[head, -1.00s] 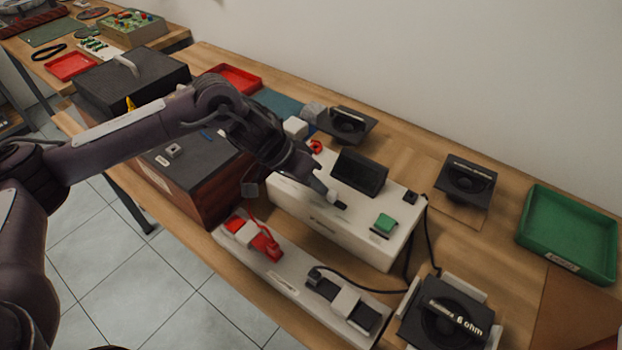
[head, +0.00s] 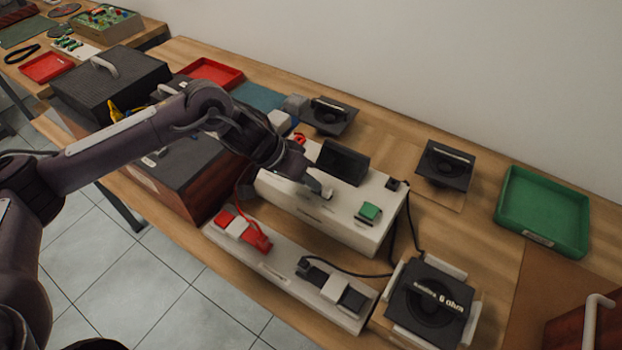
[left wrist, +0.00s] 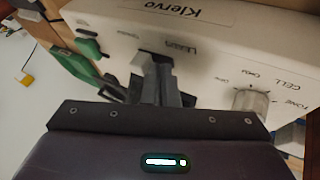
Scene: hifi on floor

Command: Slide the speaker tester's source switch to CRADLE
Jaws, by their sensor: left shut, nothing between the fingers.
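The speaker tester (head: 300,208) is a white box with a dark screen (head: 343,162) and a green button (head: 370,213). Its source switch has a pale cap (head: 328,193) in a dark slot. In the left wrist view the cap (left wrist: 140,62) sits at the slot's left end, away from the LEADS label; the small label by that end is too blurred to read surely. My left gripper (head: 316,184) is shut and empty, low over the panel. Its fingertips (left wrist: 163,72) are right beside the cap, on the LEADS side; I cannot tell whether they touch. My right gripper is not in view.
A knob (left wrist: 250,103) stands on the panel beside my fingers. A white cradle strip (head: 275,268) with red and black clips lies in front. Speakers (head: 432,300) stand around the tester, and a green tray (head: 543,210) sits at right.

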